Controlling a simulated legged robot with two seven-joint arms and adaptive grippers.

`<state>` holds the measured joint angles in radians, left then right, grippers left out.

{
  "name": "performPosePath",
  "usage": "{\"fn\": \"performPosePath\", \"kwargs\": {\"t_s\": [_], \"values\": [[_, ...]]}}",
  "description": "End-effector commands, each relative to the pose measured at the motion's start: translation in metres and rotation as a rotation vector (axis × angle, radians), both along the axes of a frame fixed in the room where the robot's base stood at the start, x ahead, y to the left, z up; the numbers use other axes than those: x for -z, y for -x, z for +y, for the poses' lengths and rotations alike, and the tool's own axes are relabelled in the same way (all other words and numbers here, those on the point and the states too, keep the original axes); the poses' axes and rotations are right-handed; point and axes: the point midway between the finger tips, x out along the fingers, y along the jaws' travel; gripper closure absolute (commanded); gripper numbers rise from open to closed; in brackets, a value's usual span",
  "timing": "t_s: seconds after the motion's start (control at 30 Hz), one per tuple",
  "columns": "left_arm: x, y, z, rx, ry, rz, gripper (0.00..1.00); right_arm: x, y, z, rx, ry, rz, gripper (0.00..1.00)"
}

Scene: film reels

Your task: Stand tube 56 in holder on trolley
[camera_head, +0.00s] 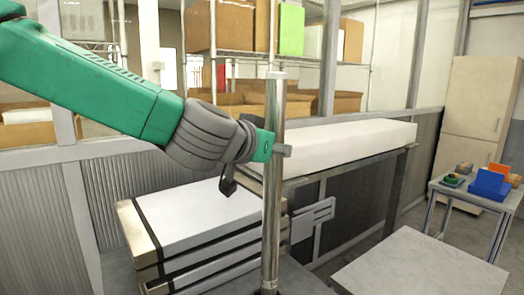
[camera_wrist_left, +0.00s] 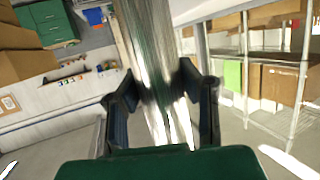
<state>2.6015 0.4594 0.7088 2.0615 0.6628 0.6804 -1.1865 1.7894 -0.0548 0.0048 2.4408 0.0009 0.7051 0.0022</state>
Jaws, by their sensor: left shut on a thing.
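A long shiny metal tube (camera_head: 272,200) stands about upright in the middle of the head view, with a pale cap at its top. No number on it can be read. My left gripper (camera_head: 281,150) is shut on the tube's upper part. In the left wrist view the tube (camera_wrist_left: 150,50) runs between the two fingers of my left gripper (camera_wrist_left: 163,100). The tube's lower end is at the bottom edge of the head view, so I cannot tell whether it sits in a holder. I cannot make out the holder or trolley for certain. My right gripper is not in view.
A stack of pale slabs with dark straps (camera_head: 190,220) lies left of the tube. A long white block (camera_head: 340,145) lies on a bench behind it. A pale flat top (camera_head: 420,268) is at lower right. A small table with a blue bin (camera_head: 489,184) stands at far right.

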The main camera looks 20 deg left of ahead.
Motion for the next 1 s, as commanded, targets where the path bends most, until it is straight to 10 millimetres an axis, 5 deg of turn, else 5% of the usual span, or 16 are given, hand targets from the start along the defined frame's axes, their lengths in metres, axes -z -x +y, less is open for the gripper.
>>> {"fn": "performPosePath", "kwargs": {"t_s": [0.4,0.43,0.5,0.87,1.0], "values": [[0.004,0.000,0.004,-0.001,0.004,-0.005,1.00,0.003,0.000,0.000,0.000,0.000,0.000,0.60],[0.005,0.000,0.004,-0.001,0.004,-0.002,0.64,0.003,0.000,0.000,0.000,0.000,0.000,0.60],[0.005,0.000,0.004,-0.001,0.003,-0.001,0.50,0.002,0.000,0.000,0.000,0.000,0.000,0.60],[-0.001,0.000,0.001,0.000,0.004,-0.001,0.50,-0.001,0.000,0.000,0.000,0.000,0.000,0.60],[-0.007,0.016,0.007,0.000,0.002,-0.006,0.50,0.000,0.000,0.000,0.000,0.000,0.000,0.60]]}}
